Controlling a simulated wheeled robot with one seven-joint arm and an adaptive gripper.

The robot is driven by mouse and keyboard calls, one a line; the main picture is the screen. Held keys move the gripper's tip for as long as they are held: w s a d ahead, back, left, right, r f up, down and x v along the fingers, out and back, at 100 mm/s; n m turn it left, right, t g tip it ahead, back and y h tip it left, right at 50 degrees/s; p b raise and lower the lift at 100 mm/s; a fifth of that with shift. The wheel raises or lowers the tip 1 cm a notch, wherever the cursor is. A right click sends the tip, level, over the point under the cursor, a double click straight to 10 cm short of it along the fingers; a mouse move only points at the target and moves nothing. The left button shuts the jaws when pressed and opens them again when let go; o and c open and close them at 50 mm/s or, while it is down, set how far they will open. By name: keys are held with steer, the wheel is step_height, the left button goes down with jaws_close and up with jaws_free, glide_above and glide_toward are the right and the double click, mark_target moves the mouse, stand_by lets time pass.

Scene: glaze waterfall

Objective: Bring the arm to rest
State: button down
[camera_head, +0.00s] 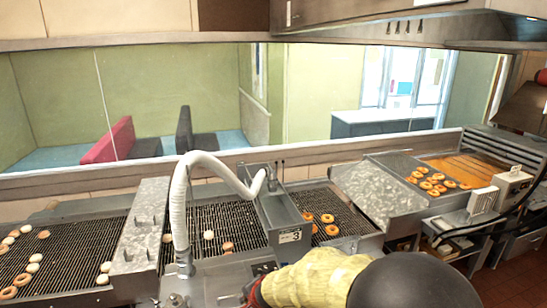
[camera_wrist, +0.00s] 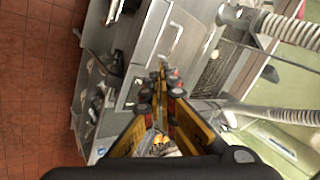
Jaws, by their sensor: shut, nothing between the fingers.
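My gripper (camera_wrist: 163,72) shows in the wrist view, its yellow and dark fingers coming together at the tips with nothing held. In the wrist view the fingers point over the steel machine (camera_wrist: 150,50). In the head view my arm, with a yellow sleeve and a dark round part, reaches in at the bottom middle. A red and black part of it shows at the left end of the sleeve, over the steel front of the line. The fingertips are not clear in the head view.
A mesh conveyor (camera_head: 70,250) carries pale and brown doughnuts. A white hose (camera_head: 180,205) rises beside my arm and runs to a steel glaze box (camera_head: 285,215). A fryer (camera_head: 455,165) with golden doughnuts stands at right. Red tiled floor (camera_wrist: 35,90) is open at left in the wrist view.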

steer(key=s+d+n+g+y+b, duration=0.1)
steer(key=s+n+b, duration=0.15)
steer(key=s, duration=0.35)
steer(key=s+d+n+g+b, duration=0.2)
steer(key=s+n, duration=0.1)
steer(key=s, duration=0.2)
steer(key=s+d+f+n+t+h+b, duration=0.1)
steer(key=s+d+f+b, duration=0.4)
steer(key=s+d+b, duration=0.5)
steer(key=s+d+f+n+t+h+b, duration=0.1)
steer(key=s+d+f+n+h+b, duration=0.1)
steer(key=s+d+f+b, duration=0.4)
steer(key=s+d+h+b, duration=0.1)
steer(key=s+d+b, duration=0.3)
steer(key=d+b, duration=0.4)
steer(key=shift+s+n+b, duration=0.25)
steer(key=shift+n+b, duration=0.1)
steer(key=shift+b, duration=0.9)
